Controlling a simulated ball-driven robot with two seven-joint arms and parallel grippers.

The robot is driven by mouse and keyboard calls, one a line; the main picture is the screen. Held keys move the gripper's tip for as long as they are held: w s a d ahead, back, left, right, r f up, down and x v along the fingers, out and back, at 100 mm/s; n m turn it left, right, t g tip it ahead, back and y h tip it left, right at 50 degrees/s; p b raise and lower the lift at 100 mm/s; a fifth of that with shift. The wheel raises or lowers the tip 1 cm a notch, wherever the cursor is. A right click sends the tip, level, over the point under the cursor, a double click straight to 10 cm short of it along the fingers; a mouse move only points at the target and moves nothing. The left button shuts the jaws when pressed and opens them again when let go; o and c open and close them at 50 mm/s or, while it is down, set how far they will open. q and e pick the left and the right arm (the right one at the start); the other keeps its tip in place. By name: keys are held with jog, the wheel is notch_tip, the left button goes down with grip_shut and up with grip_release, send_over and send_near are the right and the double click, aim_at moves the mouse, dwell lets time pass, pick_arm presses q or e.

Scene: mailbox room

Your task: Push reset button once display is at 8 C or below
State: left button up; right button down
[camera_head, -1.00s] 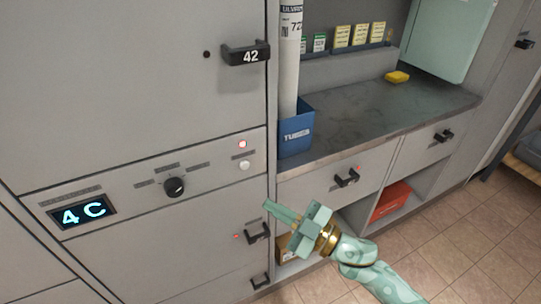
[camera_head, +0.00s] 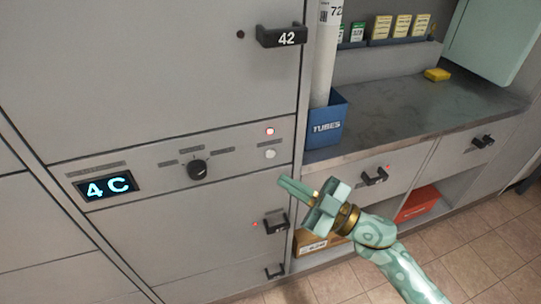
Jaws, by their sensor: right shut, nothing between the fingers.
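The display (camera_head: 107,186) on the grey cabinet panel reads 4 C in light blue digits. To its right is a black knob (camera_head: 198,169). Further right on the panel are a lit red round light or button (camera_head: 269,131) and a white round button (camera_head: 270,154) just below it. My right gripper (camera_head: 283,183) is shut and empty. In the picture its tips are a little below and right of the white button, apart from it; the exact gap in depth is hard to tell. My left gripper is not in view.
A door with black handle 42 (camera_head: 283,36) is above the panel. Below is a drawer handle (camera_head: 275,222). At right, a counter (camera_head: 410,110) holds a blue TUBES bin (camera_head: 326,122) and a yellow item (camera_head: 437,74). A red box (camera_head: 418,203) sits in the shelf underneath.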

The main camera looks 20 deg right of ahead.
aim_at(270, 153)
jog(key=w, duration=0.5)
jog(key=shift+b, duration=0.3)
dwell(1.0)
dwell(0.7)
jog(key=shift+w, duration=0.1)
jog(key=shift+w+a, duration=0.1)
jog(key=shift+w, duration=0.25)
